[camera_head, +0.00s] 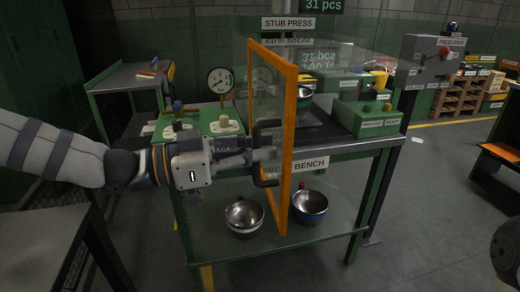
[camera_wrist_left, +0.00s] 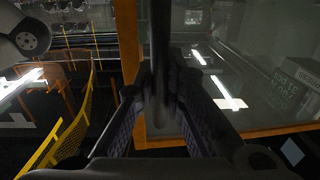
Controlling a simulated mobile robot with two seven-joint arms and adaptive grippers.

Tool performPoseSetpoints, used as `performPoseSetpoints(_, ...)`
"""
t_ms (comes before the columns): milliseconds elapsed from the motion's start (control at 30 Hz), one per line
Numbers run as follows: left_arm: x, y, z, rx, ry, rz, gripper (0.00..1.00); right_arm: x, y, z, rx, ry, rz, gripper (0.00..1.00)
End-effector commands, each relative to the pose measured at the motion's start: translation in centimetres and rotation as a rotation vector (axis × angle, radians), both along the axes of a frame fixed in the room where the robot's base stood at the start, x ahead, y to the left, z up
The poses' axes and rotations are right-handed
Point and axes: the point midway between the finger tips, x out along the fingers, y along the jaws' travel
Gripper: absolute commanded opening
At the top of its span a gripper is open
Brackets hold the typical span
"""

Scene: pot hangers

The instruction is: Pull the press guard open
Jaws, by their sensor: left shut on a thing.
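The press guard is a clear panel in an orange frame (camera_head: 289,150), standing out at an angle in front of the stub press on the bench. Its black bar handle (camera_head: 262,182) is on the side facing my left arm. My left gripper (camera_head: 265,155) is shut on this handle. In the left wrist view the dark handle (camera_wrist_left: 160,50) runs upright between the two fingers (camera_wrist_left: 162,105), with the orange frame (camera_wrist_left: 128,40) and clear panel behind. My right gripper is not in view; a dark part at the lower right edge is probably my right arm.
The green press bench (camera_head: 340,158) carries a dial gauge (camera_head: 220,80) and green control boxes (camera_head: 383,120). Metal bowls (camera_head: 244,215) stand on its lower shelf. The floor (camera_head: 430,200) right of the bench is clear.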

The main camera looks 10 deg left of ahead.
Motion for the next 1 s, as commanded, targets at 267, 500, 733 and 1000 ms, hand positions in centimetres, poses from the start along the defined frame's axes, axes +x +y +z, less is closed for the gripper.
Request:
performPoseSetpoints(267, 0.0, 0.0, 0.1, -0.003, -0.002, -0.001, 0.32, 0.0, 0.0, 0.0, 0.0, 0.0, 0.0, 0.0)
performPoseSetpoints(500, 0.0, 0.0, 0.1, -0.002, -0.001, 0.0, 0.32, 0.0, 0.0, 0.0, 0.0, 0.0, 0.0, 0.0)
performPoseSetpoints(733, -2.0, 3.9, 0.3, -0.004, -0.008, 0.005, 0.32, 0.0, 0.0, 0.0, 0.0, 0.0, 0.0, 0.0)
performPoseSetpoints(1000, -5.3, 8.6, -0.3, 0.002, 0.011, -0.016, 0.32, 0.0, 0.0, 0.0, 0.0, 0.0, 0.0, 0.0)
